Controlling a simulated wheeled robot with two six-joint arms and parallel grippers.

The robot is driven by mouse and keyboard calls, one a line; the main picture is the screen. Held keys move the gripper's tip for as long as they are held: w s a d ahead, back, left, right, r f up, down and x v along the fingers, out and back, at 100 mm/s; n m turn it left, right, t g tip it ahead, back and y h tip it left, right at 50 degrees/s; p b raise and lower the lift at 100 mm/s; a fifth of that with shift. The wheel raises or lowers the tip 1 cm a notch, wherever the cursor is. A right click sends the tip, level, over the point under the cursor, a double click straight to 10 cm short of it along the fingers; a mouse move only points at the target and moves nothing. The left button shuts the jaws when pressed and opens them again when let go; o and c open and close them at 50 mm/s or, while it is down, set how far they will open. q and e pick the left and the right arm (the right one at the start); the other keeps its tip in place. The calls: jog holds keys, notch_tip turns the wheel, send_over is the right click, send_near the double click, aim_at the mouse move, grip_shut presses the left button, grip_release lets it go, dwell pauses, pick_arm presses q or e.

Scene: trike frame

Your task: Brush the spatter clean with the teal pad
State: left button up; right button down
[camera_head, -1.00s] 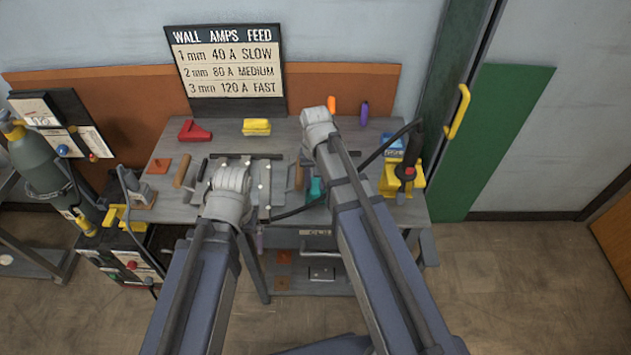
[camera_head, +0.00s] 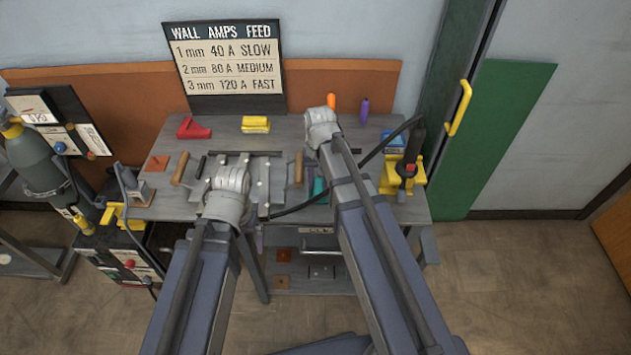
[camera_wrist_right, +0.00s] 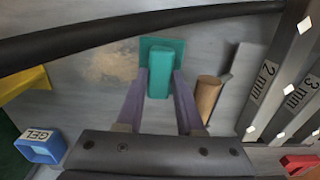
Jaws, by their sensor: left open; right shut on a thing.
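The teal pad (camera_wrist_right: 161,70) is a flat plate with a raised grip block. In the right wrist view, my right gripper (camera_wrist_right: 160,88) is shut on that block between its two fingers. The spatter (camera_wrist_right: 112,64) is a pale, rough patch on the grey bench, just left of the pad's plate in that view. In the head view, a bit of the teal pad (camera_head: 320,190) shows beside my right arm, and the spatter cannot be made out. My left gripper (camera_head: 226,192) is open over the bench's left part, its jaws mostly hidden by its wrist.
A black cable (camera_wrist_right: 110,30) crosses the far side of the pad. A wooden handle (camera_wrist_right: 208,95) and metal strips marked in mm (camera_wrist_right: 270,90) lie right of it. A blue GEL box (camera_wrist_right: 40,147) and yellow holder (camera_head: 388,180) stand at the bench's right end.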

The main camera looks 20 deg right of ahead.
jog(key=shift+s+d, duration=0.2)
jog(key=shift+d, duration=0.4)
jog(key=shift+s+d, duration=0.2)
jog(key=shift+d, duration=0.4)
jog(key=shift+d, duration=0.15)
jog(key=shift+s+d, duration=0.25)
jog(key=shift+d, duration=0.5)
jog(key=shift+s+d, duration=0.25)
jog(key=shift+d, duration=0.5)
jog(key=shift+d, duration=0.1)
jog(key=shift+s+d, duration=0.25)
jog(key=shift+d, duration=0.55)
jog(key=shift+s+d, duration=0.2)
jog(key=shift+d, duration=0.6)
jog(key=shift+d, duration=0.1)
